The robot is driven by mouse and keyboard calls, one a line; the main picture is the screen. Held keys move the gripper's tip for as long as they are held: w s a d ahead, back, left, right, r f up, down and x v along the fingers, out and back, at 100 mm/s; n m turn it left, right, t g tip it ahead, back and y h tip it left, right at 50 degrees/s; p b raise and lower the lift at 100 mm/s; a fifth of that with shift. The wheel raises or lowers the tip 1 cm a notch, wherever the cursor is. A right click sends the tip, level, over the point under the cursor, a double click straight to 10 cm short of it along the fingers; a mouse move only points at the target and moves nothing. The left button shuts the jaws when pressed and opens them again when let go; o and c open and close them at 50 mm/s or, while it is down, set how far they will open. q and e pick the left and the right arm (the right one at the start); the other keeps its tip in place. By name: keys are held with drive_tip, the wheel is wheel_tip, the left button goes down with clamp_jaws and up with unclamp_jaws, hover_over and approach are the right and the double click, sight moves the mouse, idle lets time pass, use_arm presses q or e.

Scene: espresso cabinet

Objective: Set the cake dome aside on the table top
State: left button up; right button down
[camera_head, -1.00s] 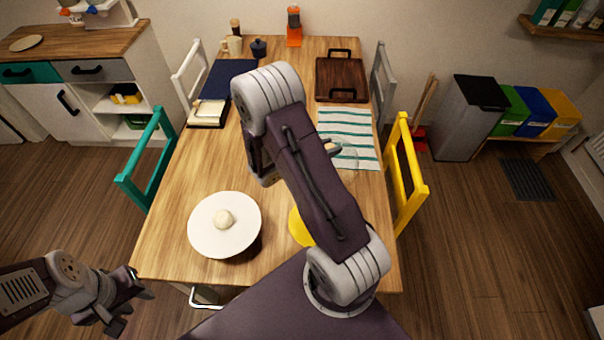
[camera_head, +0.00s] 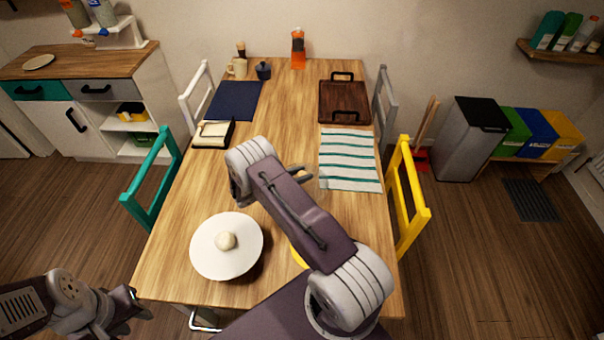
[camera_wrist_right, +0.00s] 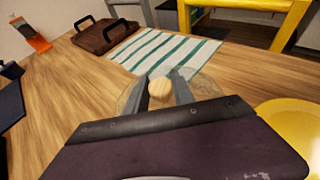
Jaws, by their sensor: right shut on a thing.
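The cake dome is clear glass with a pale round wooden knob (camera_wrist_right: 159,88). My right gripper (camera_wrist_right: 160,90) is shut on the knob, one finger on each side. In the head view the right gripper (camera_head: 300,174) is beside the striped cloth's left edge, and the faint glass of the dome (camera_head: 319,181) shows there. I cannot tell whether the rim touches the table top (camera_head: 290,100). My left gripper (camera_head: 130,308) is low at the left, off the table's near corner, empty with its fingers apart.
A white round stand (camera_head: 215,262) with a cream ball sits near the front. A yellow plate (camera_wrist_right: 292,122) is partly hidden behind my right arm. The table's middle is mostly clear.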

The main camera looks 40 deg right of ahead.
drive_tip(key=shift+f+b, duration=0.2)
drive_tip(key=shift+b, duration=0.1)
drive_tip(key=c, duration=1.1)
unclamp_jaws()
drive_tip(key=shift+o, duration=0.2)
drive_tip(key=shift+r, duration=0.2)
drive_tip(key=shift+a+r, duration=0.2)
drive_tip(key=shift+a, duration=0.05)
drive_tip(key=b+v, duration=0.1)
drive_tip(key=v, duration=1.1)
drive_tip(key=s+a+r+m+y, duration=0.3)
drive_tip(key=s+a+m+y, duration=0.2)
drive_tip(key=s+m, duration=0.4)
drive_tip(key=s+a+r+m+y, duration=0.2)
drive_tip(key=s+a+m+y, duration=0.3)
drive_tip(key=s+m+y, duration=0.3)
drive_tip(key=shift+s+a+r+m+y, duration=0.3)
drive_tip(key=shift+s+a+r+m, duration=0.1)
drive_tip(key=shift+m, duration=0.8)
